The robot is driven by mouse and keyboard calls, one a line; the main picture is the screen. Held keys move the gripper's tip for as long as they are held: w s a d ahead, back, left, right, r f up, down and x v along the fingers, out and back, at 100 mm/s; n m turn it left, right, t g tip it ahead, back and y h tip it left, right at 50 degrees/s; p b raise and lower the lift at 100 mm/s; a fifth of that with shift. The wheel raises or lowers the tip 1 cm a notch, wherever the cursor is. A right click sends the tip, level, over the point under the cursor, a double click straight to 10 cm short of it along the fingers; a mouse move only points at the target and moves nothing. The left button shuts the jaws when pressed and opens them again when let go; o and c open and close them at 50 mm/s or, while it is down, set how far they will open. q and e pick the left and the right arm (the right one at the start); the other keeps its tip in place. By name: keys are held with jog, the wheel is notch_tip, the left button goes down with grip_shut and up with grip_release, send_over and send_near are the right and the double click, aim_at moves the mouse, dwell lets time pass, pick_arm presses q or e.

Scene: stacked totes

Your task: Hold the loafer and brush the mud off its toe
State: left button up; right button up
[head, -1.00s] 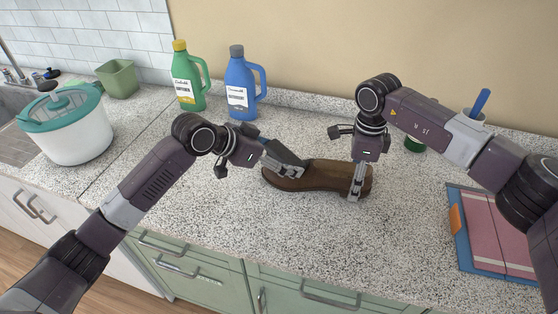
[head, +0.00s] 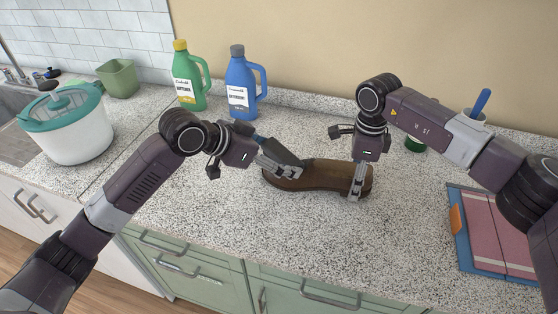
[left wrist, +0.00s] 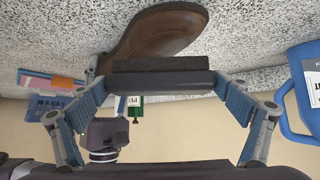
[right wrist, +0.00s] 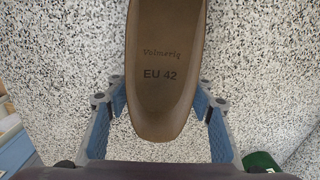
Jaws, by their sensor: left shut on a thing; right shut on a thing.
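The brown loafer (head: 325,177) lies on the speckled counter, its toe to the left and heel to the right. My right gripper (head: 357,182) is shut on the heel end. The right wrist view shows its fingers on both sides of the heel and the insole (right wrist: 165,60) marked EU 42. My left gripper (head: 280,168) is shut on a dark brush (head: 283,152) over the toe. In the left wrist view the brush (left wrist: 162,80) spans the fingers close to the toe (left wrist: 150,35); I cannot tell whether they touch. I cannot make out mud.
A green bottle (head: 188,82) and a blue bottle (head: 239,90) stand behind on the left. A white tub with a teal lid (head: 68,130) and a green pot (head: 118,79) are farther left. A blue-edged board with pink cloth (head: 490,232) lies right. The counter in front is clear.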

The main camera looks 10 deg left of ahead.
pick_arm(q)
jog(key=shift+r, duration=2.65)
pick_arm(e)
jog(key=o, duration=1.5)
jog(key=shift+o, duration=0.2)
notch_tip(320, 180, up, 12)
jog(key=shift+f, duration=0.25)
jog(key=shift+r, duration=0.2)
